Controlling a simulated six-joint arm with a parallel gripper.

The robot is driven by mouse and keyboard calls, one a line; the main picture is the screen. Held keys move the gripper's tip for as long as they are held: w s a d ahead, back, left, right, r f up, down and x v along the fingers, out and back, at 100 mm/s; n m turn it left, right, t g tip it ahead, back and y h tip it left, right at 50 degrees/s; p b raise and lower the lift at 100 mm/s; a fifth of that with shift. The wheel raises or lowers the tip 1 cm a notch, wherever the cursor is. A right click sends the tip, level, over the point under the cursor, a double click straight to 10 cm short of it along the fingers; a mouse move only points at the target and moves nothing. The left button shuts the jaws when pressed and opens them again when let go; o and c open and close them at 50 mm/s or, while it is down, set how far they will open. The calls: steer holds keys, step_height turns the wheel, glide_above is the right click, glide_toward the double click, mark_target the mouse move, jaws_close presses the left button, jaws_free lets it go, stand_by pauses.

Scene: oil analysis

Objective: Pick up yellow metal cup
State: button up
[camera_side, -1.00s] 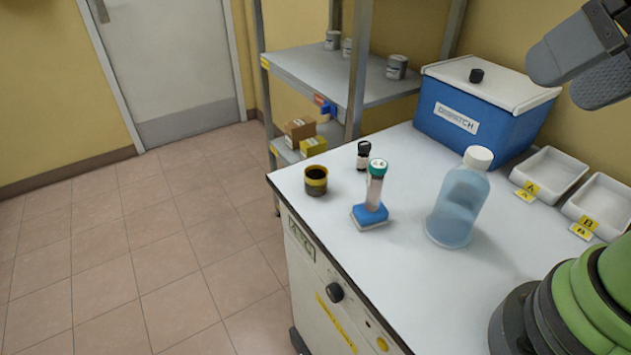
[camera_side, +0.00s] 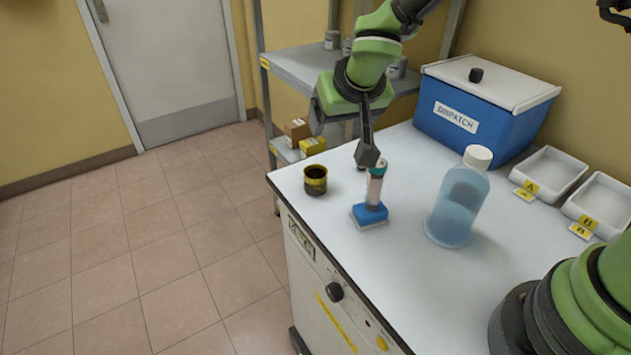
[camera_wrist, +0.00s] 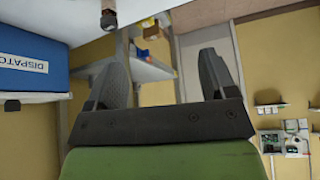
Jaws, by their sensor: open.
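The yellow metal cup (camera_side: 315,181) stands upright on the white bench near its left back edge in the side view. It is yellow with a dark band, and its inside looks dark. I cannot make it out in the wrist view. My gripper (camera_side: 367,152) hangs to the right of the cup and above the bench, apart from it. It overlaps the top of the sample tube in the picture; I cannot tell whether they touch. In the wrist view, my gripper (camera_wrist: 163,68) has its two fingers wide apart with nothing between them.
A sample tube in a blue stand (camera_side: 370,215) is right of the cup. A clear bottle (camera_side: 458,205), blue dispatch box (camera_side: 485,120) and white trays (camera_side: 550,172) stand further right. A metal shelf (camera_side: 295,65) is behind. The front of the bench (camera_side: 400,285) is clear.

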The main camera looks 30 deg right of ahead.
glide_toward(314, 175)
steer(key=w+f, duration=0.1)
steer(key=f, duration=0.1)
steer(key=shift+w+f+n, duration=0.3)
steer(key=shift+w+n, duration=0.05)
steer(key=shift+n, duration=0.05)
steer(key=shift+s+x, duration=0.2)
steer(key=shift+x, duration=2.7)
steer(key=shift+f, duration=0.15)
steer(key=c, duration=1)
